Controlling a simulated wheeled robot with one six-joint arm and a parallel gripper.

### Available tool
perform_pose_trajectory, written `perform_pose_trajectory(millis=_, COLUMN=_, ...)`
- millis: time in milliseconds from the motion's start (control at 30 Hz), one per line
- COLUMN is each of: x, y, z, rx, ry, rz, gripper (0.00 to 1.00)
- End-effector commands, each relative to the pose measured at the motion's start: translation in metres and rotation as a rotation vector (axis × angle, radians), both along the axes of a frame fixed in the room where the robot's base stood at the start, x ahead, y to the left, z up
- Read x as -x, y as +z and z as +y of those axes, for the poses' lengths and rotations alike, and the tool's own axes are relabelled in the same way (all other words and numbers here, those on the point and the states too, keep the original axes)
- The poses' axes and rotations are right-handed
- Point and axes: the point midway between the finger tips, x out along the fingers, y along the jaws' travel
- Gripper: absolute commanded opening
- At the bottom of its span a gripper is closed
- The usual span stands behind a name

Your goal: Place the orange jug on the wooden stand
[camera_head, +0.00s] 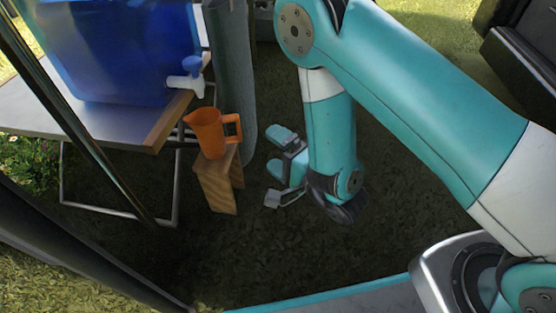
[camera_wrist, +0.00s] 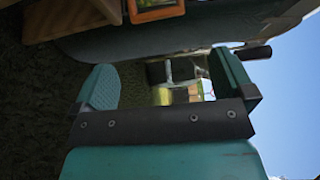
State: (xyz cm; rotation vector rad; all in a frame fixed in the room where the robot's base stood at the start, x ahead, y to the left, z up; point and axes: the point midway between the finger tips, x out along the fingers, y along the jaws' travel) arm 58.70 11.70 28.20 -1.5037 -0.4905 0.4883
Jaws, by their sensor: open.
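The orange jug (camera_head: 207,133) stands upright on top of the small wooden stand (camera_head: 216,184), its handle on the right, toward my gripper. My gripper (camera_head: 277,167) is open and empty, a short way to the right of the jug and stand, not touching either. In the wrist view the open fingers of my gripper (camera_wrist: 168,82) are spread apart with nothing between them. Part of the jug's orange handle (camera_wrist: 157,15) shows at the top edge, beside the wood of the stand (camera_wrist: 72,16). The rest of the jug is cut off there.
A table (camera_head: 110,124) with a blue water container (camera_head: 125,55) and its tap (camera_head: 190,77) stands to the left. A grey cylinder (camera_head: 234,75) rises behind the stand. The dark ground (camera_head: 260,245) in front of the stand is clear.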

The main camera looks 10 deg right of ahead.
Motion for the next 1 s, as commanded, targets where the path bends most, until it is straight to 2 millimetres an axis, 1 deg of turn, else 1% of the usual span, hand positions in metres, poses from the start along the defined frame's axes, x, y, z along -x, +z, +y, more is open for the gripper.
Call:
perform_pose_trajectory(millis=200, x=0.001, y=0.001, z=-0.001, rx=0.003, ry=-0.003, rz=-0.001, gripper=1.00)
perform_pose_trajectory(millis=267, x=-0.003, y=0.004, z=-0.002, rx=0.020, ry=-0.014, rz=0.002, gripper=1.00)
perform_pose_trajectory(millis=333, x=-0.012, y=0.010, z=-0.003, rx=0.069, ry=-0.042, rz=0.011, gripper=1.00)
perform_pose_trajectory(millis=467, x=-0.034, y=0.028, z=-0.010, rx=0.248, ry=-0.107, rz=0.065, gripper=1.00)
perform_pose_trajectory(millis=500, x=-0.040, y=0.035, z=-0.012, rx=0.315, ry=-0.116, rz=0.092, gripper=1.00)
perform_pose_trajectory(millis=567, x=-0.043, y=0.046, z=-0.016, rx=0.420, ry=-0.110, rz=0.137, gripper=1.00)
perform_pose_trajectory(millis=633, x=-0.041, y=0.059, z=-0.020, rx=0.540, ry=-0.078, rz=0.192, gripper=1.00)
perform_pose_trajectory(millis=667, x=-0.038, y=0.065, z=-0.020, rx=0.590, ry=-0.053, rz=0.211, gripper=1.00)
perform_pose_trajectory(millis=767, x=-0.022, y=0.088, z=-0.023, rx=0.749, ry=0.067, rz=0.262, gripper=1.00)
perform_pose_trajectory(millis=867, x=0.007, y=0.112, z=-0.026, rx=0.894, ry=0.239, rz=0.286, gripper=1.00)
perform_pose_trajectory(millis=967, x=0.046, y=0.139, z=-0.030, rx=1.032, ry=0.449, rz=0.269, gripper=1.00)
perform_pose_trajectory(millis=1000, x=0.063, y=0.149, z=-0.033, rx=1.085, ry=0.540, rz=0.252, gripper=1.00)
